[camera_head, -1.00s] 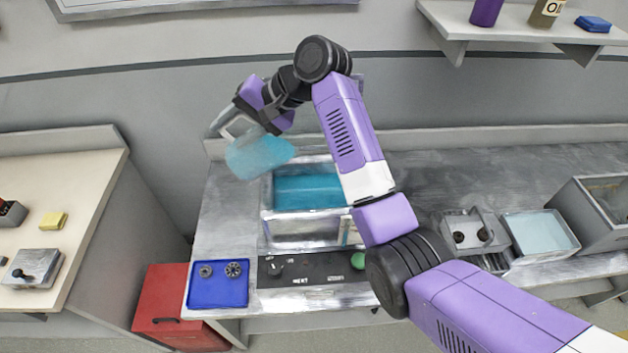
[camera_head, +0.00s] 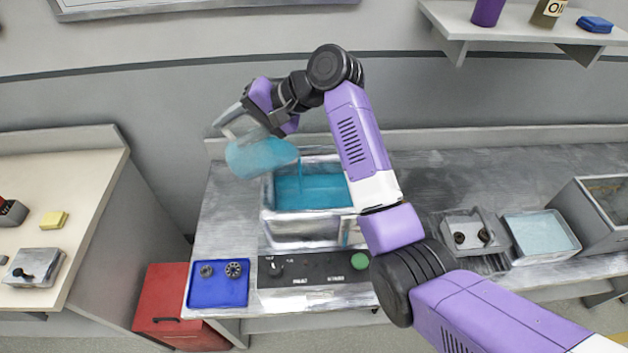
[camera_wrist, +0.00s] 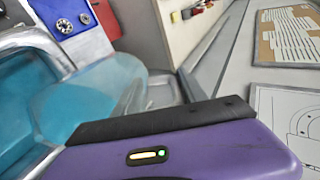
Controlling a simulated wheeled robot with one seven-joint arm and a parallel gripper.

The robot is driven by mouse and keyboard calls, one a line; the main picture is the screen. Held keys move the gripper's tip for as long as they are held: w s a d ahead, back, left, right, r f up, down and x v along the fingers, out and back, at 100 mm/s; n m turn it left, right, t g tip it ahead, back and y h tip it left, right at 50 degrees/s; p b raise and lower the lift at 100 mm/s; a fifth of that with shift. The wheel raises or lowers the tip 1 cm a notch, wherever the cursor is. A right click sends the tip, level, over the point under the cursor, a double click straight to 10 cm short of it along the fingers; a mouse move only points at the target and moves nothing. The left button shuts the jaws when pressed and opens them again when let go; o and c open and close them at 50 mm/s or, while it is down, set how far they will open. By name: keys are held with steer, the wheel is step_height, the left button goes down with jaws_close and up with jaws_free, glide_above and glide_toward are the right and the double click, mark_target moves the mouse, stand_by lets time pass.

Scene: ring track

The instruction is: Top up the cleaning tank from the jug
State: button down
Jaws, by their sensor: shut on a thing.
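The jug (camera_head: 258,155) is clear and holds blue liquid. It is tilted with its mouth to the right, over the left side of the cleaning tank (camera_head: 300,230). A thin blue stream runs from its lip down into the tank's blue liquid (camera_head: 320,190). My gripper (camera_head: 268,112) is shut on the jug's handle, up and left of the tank; the fingers are partly hidden. In the wrist view the jug (camera_wrist: 95,95) is beside the tank's liquid (camera_wrist: 25,95), and my gripper's purple body hides the grip.
A control panel (camera_head: 315,268) with a green button is in front of the tank. A blue tray (camera_head: 220,290) with small metal parts lies front left. A metal holder (camera_head: 470,232) and a shallow water tray (camera_head: 541,235) stand to the right. A wall shelf (camera_head: 520,22) is up right.

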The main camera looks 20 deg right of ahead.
steer(key=shift+s+d+r+t+y+b, duration=0.25)
steer(key=shift+d+t+y+b, duration=0.4)
steer(key=shift+b, duration=1.15)
stand_by(1.5)
